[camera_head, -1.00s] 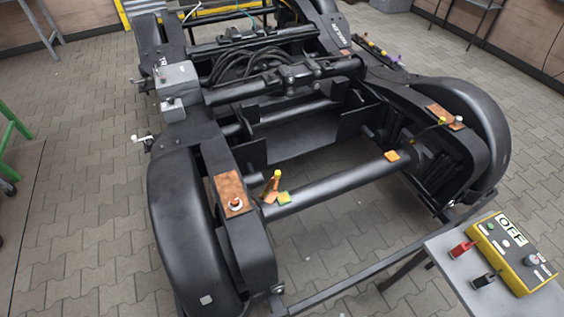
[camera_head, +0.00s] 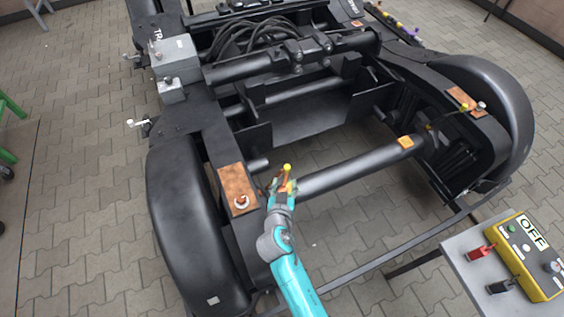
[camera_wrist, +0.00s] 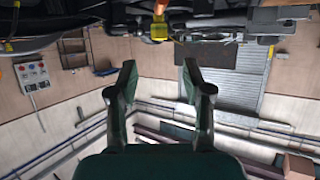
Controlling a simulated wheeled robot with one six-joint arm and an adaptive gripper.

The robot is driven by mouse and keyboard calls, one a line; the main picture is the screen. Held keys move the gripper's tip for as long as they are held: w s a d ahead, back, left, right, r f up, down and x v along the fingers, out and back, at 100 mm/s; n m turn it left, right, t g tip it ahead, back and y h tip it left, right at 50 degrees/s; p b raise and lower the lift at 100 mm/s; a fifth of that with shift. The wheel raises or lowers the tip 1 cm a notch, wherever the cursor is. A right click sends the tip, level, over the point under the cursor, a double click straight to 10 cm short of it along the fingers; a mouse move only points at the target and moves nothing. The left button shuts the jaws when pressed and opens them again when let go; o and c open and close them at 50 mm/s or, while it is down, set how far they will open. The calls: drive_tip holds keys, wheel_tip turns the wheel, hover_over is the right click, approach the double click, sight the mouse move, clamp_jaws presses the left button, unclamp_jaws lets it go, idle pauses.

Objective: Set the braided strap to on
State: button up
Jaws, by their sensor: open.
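The braided strap (camera_head: 284,181) looks like a short copper-orange piece with a yellow tip, standing at the left end of the black axle tube. Beside it, a copper pad (camera_head: 237,189) with a round stud lies on the left frame beam. The strap appears to stand apart from that stud. My gripper (camera_head: 281,190) is at the strap and partly covers its lower end. In the wrist view my gripper (camera_wrist: 159,72) has its fingers spread with nothing between them. There, an orange piece (camera_wrist: 160,8) and a yellow block (camera_wrist: 160,30) show beyond the fingertips.
The black bogie frame (camera_head: 195,160) and wheel cover (camera_head: 185,230) flank the arm on the left. Another copper pad (camera_head: 467,102) sits at the right. A yellow control box (camera_head: 528,262) marked OFF stands on a grey table (camera_head: 465,262) at lower right.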

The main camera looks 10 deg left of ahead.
sight(287, 168)
drive_tip(key=x, duration=1)
drive_tip(key=shift+w, duration=0.2)
clamp_jaws()
